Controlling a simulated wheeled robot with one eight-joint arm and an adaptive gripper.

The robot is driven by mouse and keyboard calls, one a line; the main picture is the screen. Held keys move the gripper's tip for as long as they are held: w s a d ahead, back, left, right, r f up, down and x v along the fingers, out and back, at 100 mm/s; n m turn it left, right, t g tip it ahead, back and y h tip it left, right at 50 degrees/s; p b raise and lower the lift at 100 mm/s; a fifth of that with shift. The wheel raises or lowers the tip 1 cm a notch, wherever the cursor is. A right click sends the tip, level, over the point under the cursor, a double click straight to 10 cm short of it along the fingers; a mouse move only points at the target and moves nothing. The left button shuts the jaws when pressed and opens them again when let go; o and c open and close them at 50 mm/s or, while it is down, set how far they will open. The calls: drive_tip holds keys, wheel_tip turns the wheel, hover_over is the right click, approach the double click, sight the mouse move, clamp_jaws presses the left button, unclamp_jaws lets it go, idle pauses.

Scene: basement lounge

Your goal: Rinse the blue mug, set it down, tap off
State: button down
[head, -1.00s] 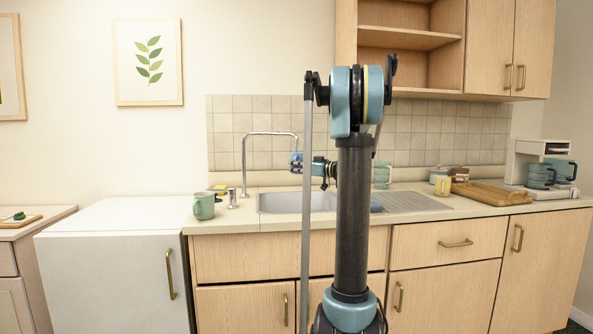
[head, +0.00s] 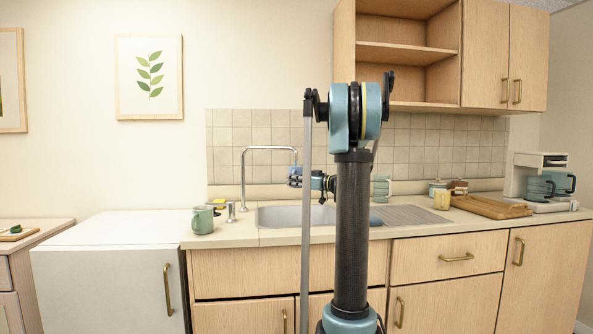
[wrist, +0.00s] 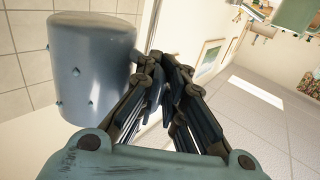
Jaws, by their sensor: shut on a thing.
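The blue mug (head: 294,176) is held just below the end of the tap's spout (head: 270,148), above the sink (head: 285,216). My gripper (head: 309,181) comes in from the right and is shut on the mug. In the wrist view the mug (wrist: 92,65) fills the upper left, blue-grey with several drops on its wall. The fingers (wrist: 163,78) close at its right side; the grasped part, likely the handle, is hidden among them. A small metal fitting (head: 231,211) stands beside the tap base. I cannot make out a water stream.
A green mug (head: 202,220) and a yellow sponge (head: 217,202) are left of the sink. On the right are the ribbed drainboard (head: 408,215), a yellow cup (head: 441,200), a wooden board (head: 490,207) and a coffee machine (head: 527,175).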

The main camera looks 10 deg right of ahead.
drive_tip(key=shift+s, duration=0.1)
drive_tip(key=s+d, duration=0.5)
drive_tip(key=s, duration=0.4)
drive_tip(key=shift+s, duration=0.1)
